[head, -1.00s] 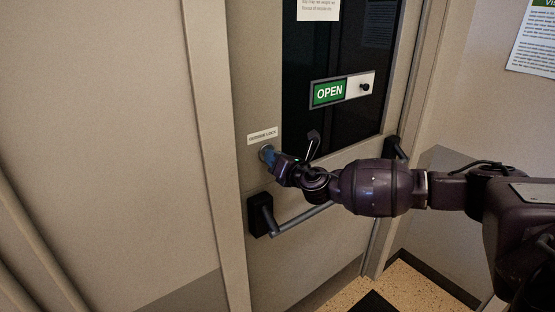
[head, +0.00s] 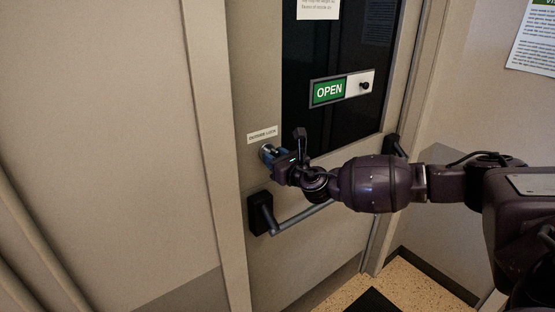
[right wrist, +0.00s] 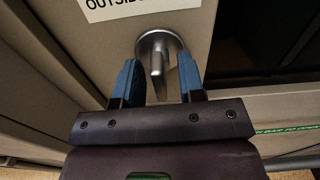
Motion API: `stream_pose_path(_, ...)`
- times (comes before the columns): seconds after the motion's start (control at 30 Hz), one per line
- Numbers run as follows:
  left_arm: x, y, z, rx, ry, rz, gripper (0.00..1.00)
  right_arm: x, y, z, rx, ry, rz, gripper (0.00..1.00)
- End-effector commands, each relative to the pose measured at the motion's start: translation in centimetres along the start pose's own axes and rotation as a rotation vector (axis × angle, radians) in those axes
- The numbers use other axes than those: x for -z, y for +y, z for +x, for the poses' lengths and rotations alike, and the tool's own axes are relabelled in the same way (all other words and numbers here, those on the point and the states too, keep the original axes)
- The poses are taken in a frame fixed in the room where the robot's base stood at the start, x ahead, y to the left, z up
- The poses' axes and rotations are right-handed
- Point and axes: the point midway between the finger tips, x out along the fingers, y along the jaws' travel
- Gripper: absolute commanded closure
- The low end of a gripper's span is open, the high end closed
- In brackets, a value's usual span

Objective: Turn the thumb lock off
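The thumb lock is a small silver turn piece on a round base, on the door below a white label; it shows in the right wrist view (right wrist: 158,52) and partly in the head view (head: 267,150). My right gripper (head: 273,155) is at the lock. In the right wrist view its two blue fingers (right wrist: 159,82) are apart, one on each side of the turn piece, with a visible gap on both sides. The gripper looks open and holds nothing. My left gripper is not in view.
The door (head: 252,100) has a dark window with a green OPEN slide sign (head: 328,92). A push bar (head: 300,218) with black end mounts crosses the door just below my right gripper. The wall with a poster (head: 535,42) is at the right.

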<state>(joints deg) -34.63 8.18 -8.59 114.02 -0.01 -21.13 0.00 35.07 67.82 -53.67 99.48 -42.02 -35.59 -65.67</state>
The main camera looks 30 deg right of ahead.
Motion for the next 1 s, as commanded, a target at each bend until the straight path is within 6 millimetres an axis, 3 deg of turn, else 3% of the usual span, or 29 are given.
stream_pose_path(0.27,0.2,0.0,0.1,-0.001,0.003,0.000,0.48,0.0,0.0,-0.3,0.000,-0.001,0.001,0.64)
stream_pose_path(1.0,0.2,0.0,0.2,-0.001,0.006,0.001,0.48,-0.1,0.0,-6.2,0.001,-0.001,0.001,0.64)
